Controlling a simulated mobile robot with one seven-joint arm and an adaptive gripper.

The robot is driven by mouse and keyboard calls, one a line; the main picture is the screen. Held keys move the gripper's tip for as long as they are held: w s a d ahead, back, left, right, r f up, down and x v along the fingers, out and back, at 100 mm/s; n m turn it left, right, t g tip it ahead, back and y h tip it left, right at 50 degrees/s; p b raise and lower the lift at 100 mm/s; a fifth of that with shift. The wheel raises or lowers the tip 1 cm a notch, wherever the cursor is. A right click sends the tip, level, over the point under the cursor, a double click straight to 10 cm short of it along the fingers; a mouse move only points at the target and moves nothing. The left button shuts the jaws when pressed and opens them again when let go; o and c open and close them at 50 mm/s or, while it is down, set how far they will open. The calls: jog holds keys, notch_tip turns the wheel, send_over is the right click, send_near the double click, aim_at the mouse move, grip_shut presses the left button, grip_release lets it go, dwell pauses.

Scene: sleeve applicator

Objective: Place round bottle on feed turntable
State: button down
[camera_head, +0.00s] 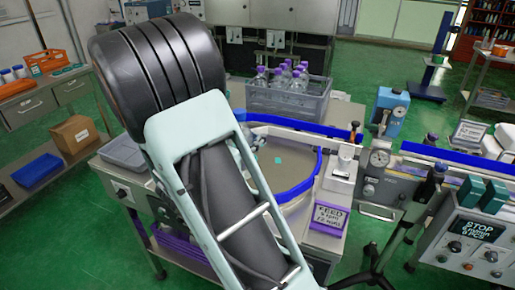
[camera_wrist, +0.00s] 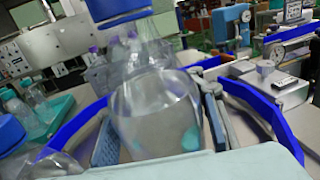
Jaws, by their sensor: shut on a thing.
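A clear round bottle (camera_wrist: 155,112) fills the middle of the wrist view, with a blue cap (camera_wrist: 115,8) at the top edge. In the head view my arm hides the bottle. I cannot tell whether the bottle touches the turntable.
A grey crate (camera_head: 290,104) of purple-capped bottles stands behind the turntable. A gauge unit (camera_head: 378,160) and a blue-edged conveyor stand to the right. Another blue-capped bottle (camera_wrist: 10,132) shows at the left of the wrist view.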

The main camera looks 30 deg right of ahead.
jog(key=shift+w+d+f+b, duration=0.15)
jog(key=shift+d+f, duration=0.15)
jog(key=shift+f, duration=0.6)
jog(key=shift+w+d+f+b, duration=0.15)
jog(key=shift+d+f, duration=0.2)
jog(key=shift+f, duration=0.5)
jog(key=shift+w+d+f+b, duration=0.15)
jog(key=shift+d+f, duration=0.15)
jog(key=shift+f, duration=0.75)
jog(key=c, duration=1.2)
grip_release()
jog(key=shift+o, duration=0.2)
jog(key=v, duration=1.2)
